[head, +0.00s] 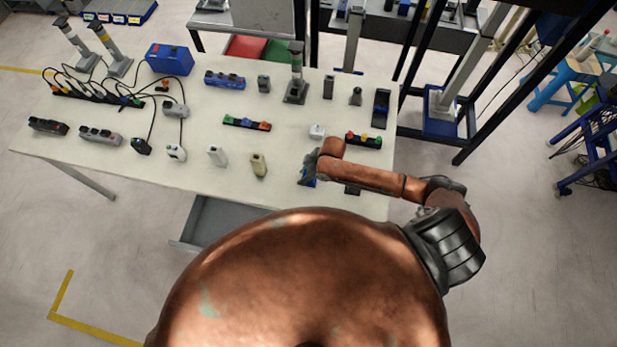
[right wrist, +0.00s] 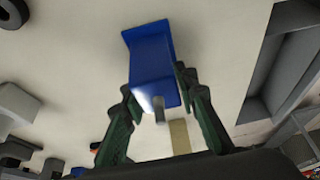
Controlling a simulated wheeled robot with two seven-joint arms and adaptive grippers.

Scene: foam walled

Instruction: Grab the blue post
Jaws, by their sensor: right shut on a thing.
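The blue post (right wrist: 150,48) is a blue block with a flared end and a grey pin on the near end. In the right wrist view it sits between the two green-and-black fingers of my right gripper (right wrist: 157,88), which is shut on it. In the head view my right gripper (head: 309,168) is at the front right of the white table, and a small patch of the blue post (head: 309,183) shows below it; my gripper hides the rest. I cannot tell whether the post touches the table. My left gripper is not in view.
The white table (head: 330,205) bears several devices. A white cube (head: 317,131) and a black strip with coloured buttons (head: 363,139) lie close behind my gripper. A beige block (head: 258,164) stands to its left. A grey drawer (head: 215,225) juts out below the front edge.

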